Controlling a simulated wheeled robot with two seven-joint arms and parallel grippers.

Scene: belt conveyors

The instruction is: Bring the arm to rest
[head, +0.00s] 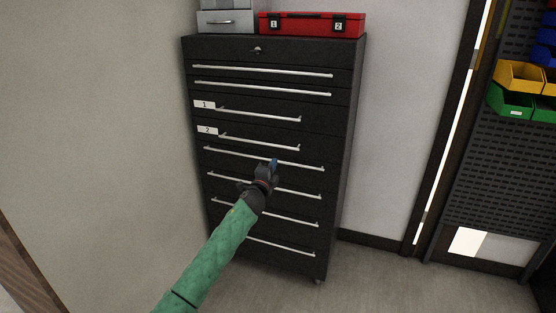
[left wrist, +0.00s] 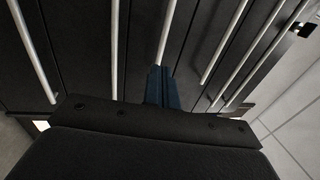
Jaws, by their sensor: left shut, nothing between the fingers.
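My left arm, in a green sleeve, reaches up from the bottom of the head view. My left gripper (head: 274,163) is shut and empty, its blue fingertips in front of the middle drawers of a black drawer cabinet (head: 344,130). In the left wrist view the shut blue fingers (left wrist: 161,88) point at the drawer fronts and silver handles. I cannot tell whether the fingertips touch a handle. The drawers look shut. My right gripper is not in view.
A red case (head: 311,24) and a grey drawer box (head: 226,21) stand on the cabinet. A beige wall (head: 95,110) is close on the left. Yellow (head: 519,76) and green (head: 512,103) bins hang at the right. The floor (head: 375,280) right of the cabinet is clear.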

